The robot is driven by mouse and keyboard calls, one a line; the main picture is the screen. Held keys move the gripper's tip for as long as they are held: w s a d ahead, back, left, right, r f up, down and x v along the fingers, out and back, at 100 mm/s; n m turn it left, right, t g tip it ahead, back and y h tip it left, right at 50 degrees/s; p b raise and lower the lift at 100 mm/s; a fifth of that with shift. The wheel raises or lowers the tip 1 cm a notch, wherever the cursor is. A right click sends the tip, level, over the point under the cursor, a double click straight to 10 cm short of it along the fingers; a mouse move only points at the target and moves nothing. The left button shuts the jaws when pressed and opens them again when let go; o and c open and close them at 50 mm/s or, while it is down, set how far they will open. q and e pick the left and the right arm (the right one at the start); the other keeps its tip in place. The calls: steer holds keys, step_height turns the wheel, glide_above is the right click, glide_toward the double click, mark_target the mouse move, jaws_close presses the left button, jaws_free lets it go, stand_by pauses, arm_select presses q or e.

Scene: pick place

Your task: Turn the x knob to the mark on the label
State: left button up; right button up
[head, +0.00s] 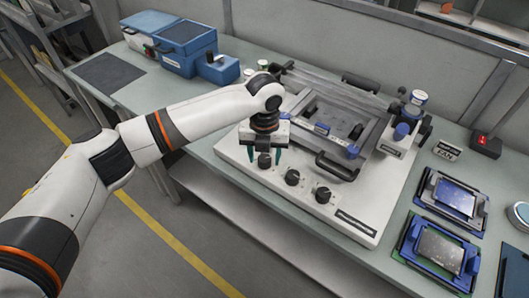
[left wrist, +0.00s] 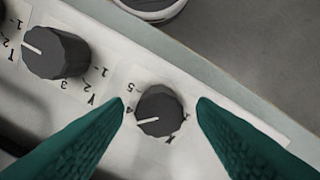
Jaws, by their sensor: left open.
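The x knob (left wrist: 158,110) is a dark round knob with a white pointer line, on a white label with small marks in the left wrist view. Its pointer faces left and slightly down in that view, near what looks like a 4; the label's other marks are hard to read. My left gripper (left wrist: 161,104) is open, with one green finger on each side of the knob and a small gap showing on both sides. In the head view my left gripper (head: 265,156) points down over the leftmost knob (head: 264,161) on the panel's front. My right gripper is not in view.
Two more dark knobs, a middle one (head: 292,177) and a right one (head: 323,195), sit on the same white panel (head: 350,225). A clamp frame with black handles stands behind. Blue fixtures (head: 455,197) lie at the right; blue boxes (head: 180,45) stand at the back left.

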arm_select(q)
steer(key=shift+c, duration=1.3)
steer(key=c, duration=0.7)
steer(key=shift+r+n+p, duration=0.25)
steer(key=shift+n+p, duration=0.35)
steer(key=shift+p, duration=0.4)
steer(key=n+p, duration=0.7)
steer(key=shift+d, duration=0.1)
steer(key=n+p, duration=0.4)
steer(key=n, duration=0.1)
steer(key=shift+f+n+p, duration=0.15)
steer(key=shift+n+p, duration=1.1)
steer(key=shift+n, duration=0.95)
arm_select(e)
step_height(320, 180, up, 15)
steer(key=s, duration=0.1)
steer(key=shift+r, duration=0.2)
arm_select(q)
steer(key=shift+w, duration=0.1)
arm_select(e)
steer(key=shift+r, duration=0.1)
